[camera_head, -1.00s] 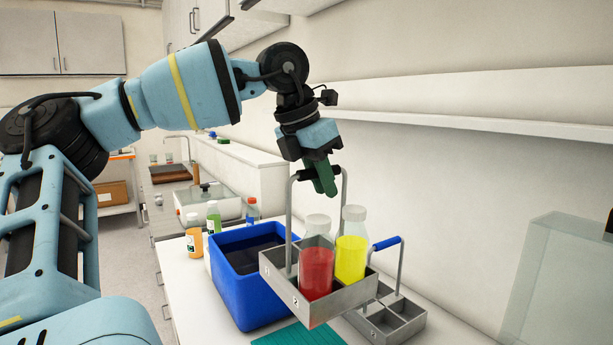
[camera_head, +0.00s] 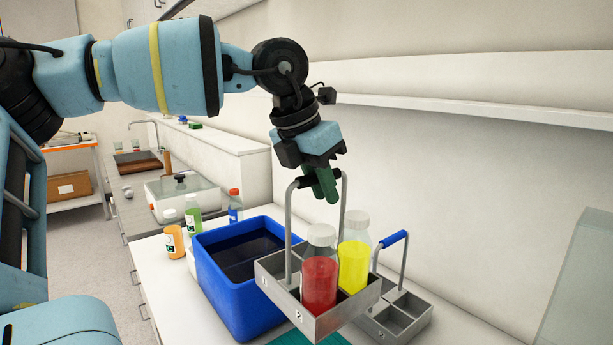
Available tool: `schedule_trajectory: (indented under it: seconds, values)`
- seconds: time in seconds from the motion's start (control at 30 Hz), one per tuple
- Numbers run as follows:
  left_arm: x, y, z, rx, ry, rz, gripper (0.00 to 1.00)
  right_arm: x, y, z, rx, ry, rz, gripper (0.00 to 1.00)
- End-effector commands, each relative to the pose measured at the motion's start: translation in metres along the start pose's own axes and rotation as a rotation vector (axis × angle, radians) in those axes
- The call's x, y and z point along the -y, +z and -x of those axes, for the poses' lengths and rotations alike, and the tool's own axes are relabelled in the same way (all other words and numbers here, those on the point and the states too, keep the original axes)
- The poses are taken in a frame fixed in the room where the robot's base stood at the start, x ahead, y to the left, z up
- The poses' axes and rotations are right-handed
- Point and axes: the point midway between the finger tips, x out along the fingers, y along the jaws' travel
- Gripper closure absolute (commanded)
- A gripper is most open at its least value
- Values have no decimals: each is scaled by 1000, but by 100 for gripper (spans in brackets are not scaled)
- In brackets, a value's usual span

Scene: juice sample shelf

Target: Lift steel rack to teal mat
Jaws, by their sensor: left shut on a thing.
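The steel rack (camera_head: 283,296) is a grey metal carrier with a tall handle. It holds a bottle of red juice (camera_head: 320,283) and a bottle of yellow juice (camera_head: 353,266). My left gripper (camera_head: 325,186) is shut on the rack's handle at the top. The rack hangs above the counter, roughly level. The teal mat (camera_head: 296,340) shows only in part below the rack, at the bottom edge of the view. My right gripper is not in view.
A blue bin (camera_head: 216,285) stands just left of the rack. A second grey rack with a blue handle (camera_head: 408,305) stands to the right, partly hidden. Small bottles, one of them orange (camera_head: 174,241), stand behind the bin. A glass panel (camera_head: 580,290) is at the right edge.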

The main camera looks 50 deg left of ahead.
Motion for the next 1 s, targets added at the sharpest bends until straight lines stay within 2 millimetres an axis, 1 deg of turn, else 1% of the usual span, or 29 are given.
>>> schedule_trajectory:
  seconds: [0.03, 0.2, 0.57, 1.0]
  values:
    - [4, 2, 2, 8, -2, -3, 100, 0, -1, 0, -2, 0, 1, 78]
    - [9, 3, -1, 8, -5, -7, 100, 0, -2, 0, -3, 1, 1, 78]
    - [9, 2, -4, 7, -6, -7, 100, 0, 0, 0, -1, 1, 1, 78]
    - [8, -9, -31, 7, -7, -7, 100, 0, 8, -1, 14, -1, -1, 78]
